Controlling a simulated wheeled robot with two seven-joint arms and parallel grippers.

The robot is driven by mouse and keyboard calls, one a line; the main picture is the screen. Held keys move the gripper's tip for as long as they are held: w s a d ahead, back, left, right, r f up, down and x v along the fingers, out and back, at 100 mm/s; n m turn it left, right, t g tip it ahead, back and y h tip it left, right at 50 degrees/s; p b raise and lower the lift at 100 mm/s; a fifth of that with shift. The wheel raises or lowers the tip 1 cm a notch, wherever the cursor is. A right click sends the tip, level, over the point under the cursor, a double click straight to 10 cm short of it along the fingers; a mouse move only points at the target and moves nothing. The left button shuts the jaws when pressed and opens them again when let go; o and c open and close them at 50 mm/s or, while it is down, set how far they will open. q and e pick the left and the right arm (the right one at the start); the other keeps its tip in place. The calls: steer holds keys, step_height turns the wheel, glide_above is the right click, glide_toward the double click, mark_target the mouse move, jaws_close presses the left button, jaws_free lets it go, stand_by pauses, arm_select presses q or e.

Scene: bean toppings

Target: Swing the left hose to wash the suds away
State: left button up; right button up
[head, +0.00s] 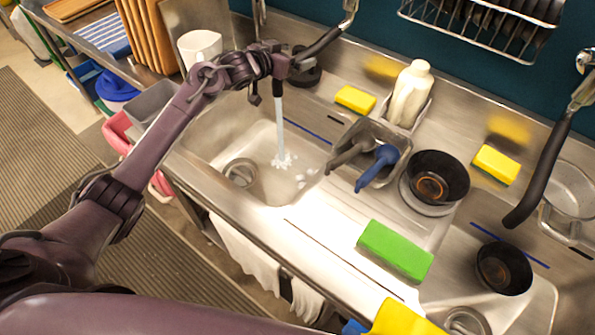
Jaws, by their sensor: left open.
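The left hose (318,46) is a black-handled sprayer hanging from a metal pipe at the top middle. My left gripper (267,91) is open at the hose's lower end, over the left sink basin (220,140). I cannot tell whether its fingers touch the hose. A stream of water (281,125) falls below the gripper into the basin. White suds (300,180) lie in small patches on the basin floor, near where the water lands and to its right. My right gripper is not in view.
Right of the basin stand a grey caddy (380,135) with brushes, a white bottle (409,94), black bowls (438,178), a green sponge (395,250) and yellow sponges (355,99). A second hose (540,170) hangs at the right. A white cup (200,47) stands at the back left.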

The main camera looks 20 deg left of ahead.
arm_select(q)
steer(key=p+v, duration=0.2)
steer(key=v, duration=0.1)
steer(key=p+v, duration=0.3)
steer(key=shift+s+a+r, duration=0.1)
steer(key=shift+s+r, duration=0.1)
steer(key=shift+r, duration=0.15)
steer(key=shift+s+a+p, duration=0.15)
steer(key=shift+s+p, duration=0.3)
